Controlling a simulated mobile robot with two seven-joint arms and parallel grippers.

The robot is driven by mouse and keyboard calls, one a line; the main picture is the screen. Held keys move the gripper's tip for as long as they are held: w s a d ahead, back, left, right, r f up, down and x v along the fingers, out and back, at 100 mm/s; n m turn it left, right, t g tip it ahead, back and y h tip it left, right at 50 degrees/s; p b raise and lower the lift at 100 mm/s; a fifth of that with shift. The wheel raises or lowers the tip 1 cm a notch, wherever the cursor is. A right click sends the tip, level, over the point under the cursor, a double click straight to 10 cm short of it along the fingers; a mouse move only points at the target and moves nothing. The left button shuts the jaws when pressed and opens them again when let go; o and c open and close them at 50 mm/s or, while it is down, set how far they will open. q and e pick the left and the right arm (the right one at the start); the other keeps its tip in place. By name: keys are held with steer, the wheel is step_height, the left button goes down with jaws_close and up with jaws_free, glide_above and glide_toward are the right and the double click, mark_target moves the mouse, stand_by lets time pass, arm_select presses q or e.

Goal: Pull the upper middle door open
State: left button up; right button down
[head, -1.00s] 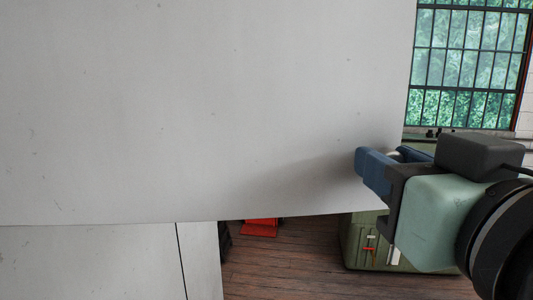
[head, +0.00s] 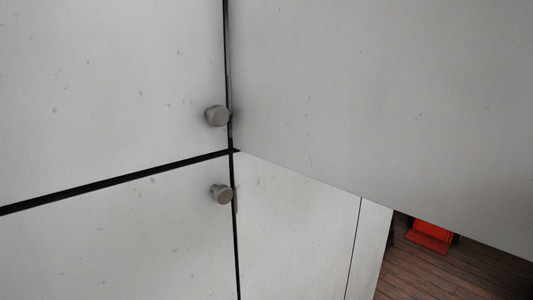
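A large grey-white door panel (head: 390,90) fills the upper right of the head view. Its lower edge slants down to the right, so it stands swung out toward me from a vertical seam left of centre. Left of the seam is an upper door (head: 110,80), which looks closed, with a round metal knob (head: 217,116) at its lower right corner. I cannot tell for certain which of these is the upper middle door. Neither gripper is in view now, and the swung panel's free edge lies outside the picture.
Below a dark gap is a lower left door (head: 110,235) with its own knob (head: 221,194). A lower panel (head: 290,220) continues right of the seam. Wooden floor (head: 440,280) and a red object (head: 430,237) show at the lower right, under the swung panel.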

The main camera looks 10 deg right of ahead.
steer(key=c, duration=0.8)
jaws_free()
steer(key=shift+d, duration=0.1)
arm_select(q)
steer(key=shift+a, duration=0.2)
